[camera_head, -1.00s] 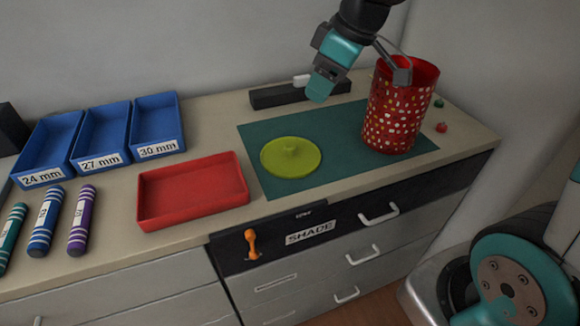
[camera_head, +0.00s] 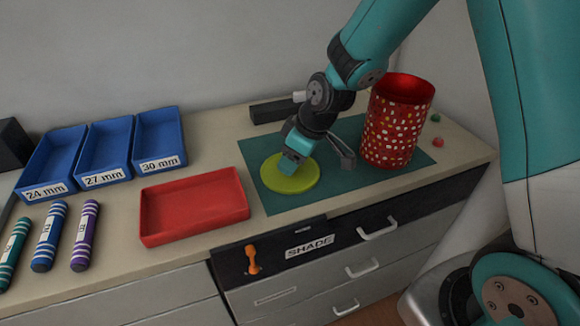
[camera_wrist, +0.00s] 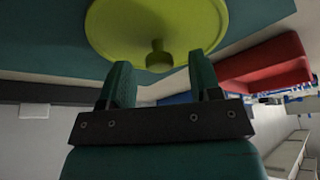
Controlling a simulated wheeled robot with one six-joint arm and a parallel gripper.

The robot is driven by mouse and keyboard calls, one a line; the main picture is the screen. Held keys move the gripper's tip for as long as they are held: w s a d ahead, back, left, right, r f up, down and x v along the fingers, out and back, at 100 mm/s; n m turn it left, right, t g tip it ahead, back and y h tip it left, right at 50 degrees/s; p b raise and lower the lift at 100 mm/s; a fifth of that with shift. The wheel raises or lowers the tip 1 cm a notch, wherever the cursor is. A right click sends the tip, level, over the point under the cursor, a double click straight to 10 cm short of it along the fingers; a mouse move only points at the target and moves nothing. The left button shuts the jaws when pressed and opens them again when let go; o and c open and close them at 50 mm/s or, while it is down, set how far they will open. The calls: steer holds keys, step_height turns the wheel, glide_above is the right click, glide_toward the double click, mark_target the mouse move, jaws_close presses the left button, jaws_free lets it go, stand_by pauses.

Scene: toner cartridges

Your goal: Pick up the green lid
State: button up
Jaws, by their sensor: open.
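The green lid (camera_head: 291,181) is a flat yellow-green disc lying on the teal mat (camera_head: 276,206). In the wrist view the lid (camera_wrist: 150,22) shows a small round knob in its middle. My gripper (camera_head: 291,163) is over the lid and hides its knob in the head view. In the wrist view my gripper (camera_wrist: 163,75) has its two teal fingers apart, with nothing between them. The knob lies just beyond the fingertips, roughly in line with the gap. I cannot tell the exact height of the fingers above the lid.
A red speckled canister (camera_head: 396,122) stands right of my gripper on the mat. A red tray (camera_head: 194,207) lies left of the mat. Blue bins (camera_head: 104,151) and striped cartridges (camera_head: 48,236) are farther left. A dark bar (camera_head: 272,111) lies behind the mat.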

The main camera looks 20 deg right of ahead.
steer(key=shift+w+a+f, duration=0.15)
steer(key=shift+w+f, duration=0.05)
steer(key=shift+f, duration=0.35)
steer(key=c, duration=1)
steer(key=shift+r, duration=0.1)
